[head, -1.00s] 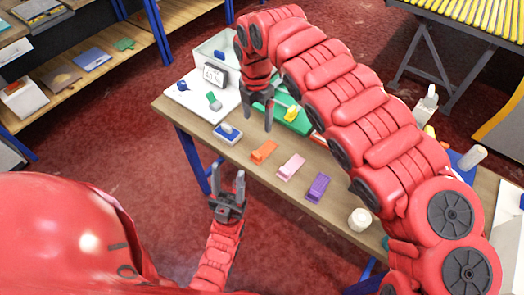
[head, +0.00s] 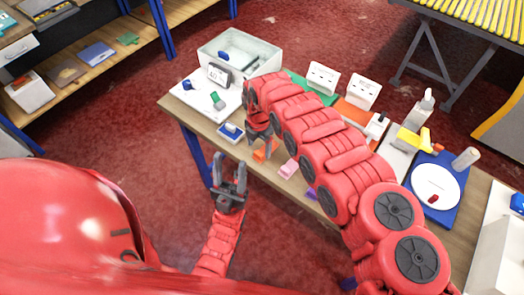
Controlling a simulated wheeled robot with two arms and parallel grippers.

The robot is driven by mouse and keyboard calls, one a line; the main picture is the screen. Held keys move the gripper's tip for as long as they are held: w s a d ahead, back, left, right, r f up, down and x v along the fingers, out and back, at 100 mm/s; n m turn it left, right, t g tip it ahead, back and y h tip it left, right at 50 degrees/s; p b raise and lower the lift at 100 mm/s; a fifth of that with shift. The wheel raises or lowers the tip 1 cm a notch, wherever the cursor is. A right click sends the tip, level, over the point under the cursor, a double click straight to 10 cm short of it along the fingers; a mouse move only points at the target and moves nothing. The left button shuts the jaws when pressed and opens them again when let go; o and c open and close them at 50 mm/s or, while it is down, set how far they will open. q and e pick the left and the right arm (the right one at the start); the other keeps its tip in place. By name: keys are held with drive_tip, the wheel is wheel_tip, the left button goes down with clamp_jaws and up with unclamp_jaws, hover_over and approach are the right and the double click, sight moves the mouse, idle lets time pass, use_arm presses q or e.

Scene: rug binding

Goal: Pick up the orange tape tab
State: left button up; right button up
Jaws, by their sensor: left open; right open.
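The orange tape tab (head: 259,156) lies near the front edge of the wooden table in the head view, partly hidden by my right gripper. My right gripper (head: 263,147) is open and points down right at the tab, its fingers overlapping it in the picture. I cannot tell whether they touch it. My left gripper (head: 232,172) is open and empty, pointing up in front of the table edge, apart from the tab.
A pink tab (head: 288,169) lies to the right of the orange one, with a mostly hidden purple tab (head: 310,194) beyond it. A blue-and-white block (head: 231,132) lies to the left. A clear bin (head: 240,55) and white holders (head: 322,78) stand behind.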

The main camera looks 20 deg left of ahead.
sight(259, 153)
drive_tip(key=shift+f, duration=1.65)
clamp_jaws()
